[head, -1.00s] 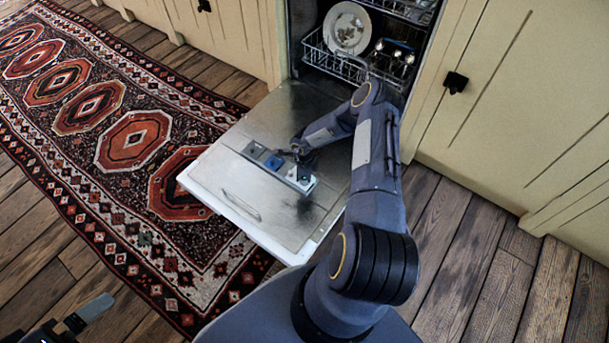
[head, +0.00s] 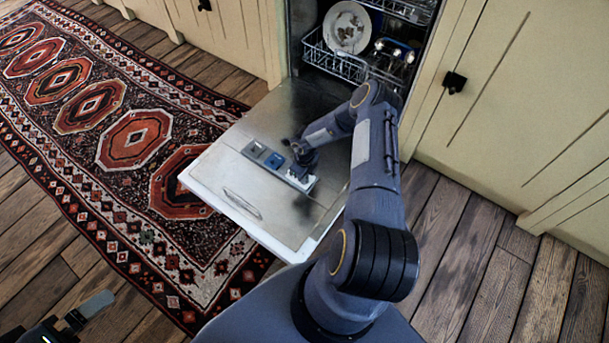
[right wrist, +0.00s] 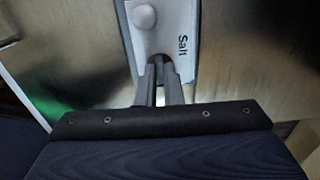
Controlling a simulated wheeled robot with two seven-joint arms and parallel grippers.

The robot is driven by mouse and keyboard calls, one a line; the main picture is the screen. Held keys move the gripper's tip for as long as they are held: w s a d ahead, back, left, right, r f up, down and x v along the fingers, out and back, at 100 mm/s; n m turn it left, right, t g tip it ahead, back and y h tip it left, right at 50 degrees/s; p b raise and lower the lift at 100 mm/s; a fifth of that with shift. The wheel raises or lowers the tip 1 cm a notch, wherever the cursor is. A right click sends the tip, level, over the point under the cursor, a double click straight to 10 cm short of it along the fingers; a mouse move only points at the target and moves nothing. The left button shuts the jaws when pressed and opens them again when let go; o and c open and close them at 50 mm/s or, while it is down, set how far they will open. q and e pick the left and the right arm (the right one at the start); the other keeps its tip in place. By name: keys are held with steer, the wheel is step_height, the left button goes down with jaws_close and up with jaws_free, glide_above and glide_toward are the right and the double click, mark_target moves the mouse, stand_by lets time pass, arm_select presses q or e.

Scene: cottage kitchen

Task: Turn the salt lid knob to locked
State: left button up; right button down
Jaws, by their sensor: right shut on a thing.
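In the right wrist view the plate (right wrist: 182,75) carries the word "Salt" and a pale round disc (right wrist: 145,17) beyond my fingertips. My right gripper (head: 298,168) reaches down to the plate. In the wrist view its two fingers (right wrist: 158,70) are shut on a small part at the plate, taken to be the salt lid knob, mostly hidden between them. Its turn position cannot be read. My left gripper (head: 80,318) is at the lower left, partly cut off, away from the door.
A grey square part (head: 254,150) and a blue one (head: 274,160) sit in the door beside the salt plate. The lower rack (head: 335,62) holds a plate (head: 346,28). A patterned rug (head: 90,125) lies left of the door. Cupboard fronts (head: 520,100) stand at right.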

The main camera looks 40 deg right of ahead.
stand_by(0.3)
steer(key=c, duration=1.6)
jaws_free()
steer(key=shift+o, duration=0.2)
step_height(320, 180, up, 8)
steer(key=p, duration=0.3)
steer(key=shift+f, duration=0.1)
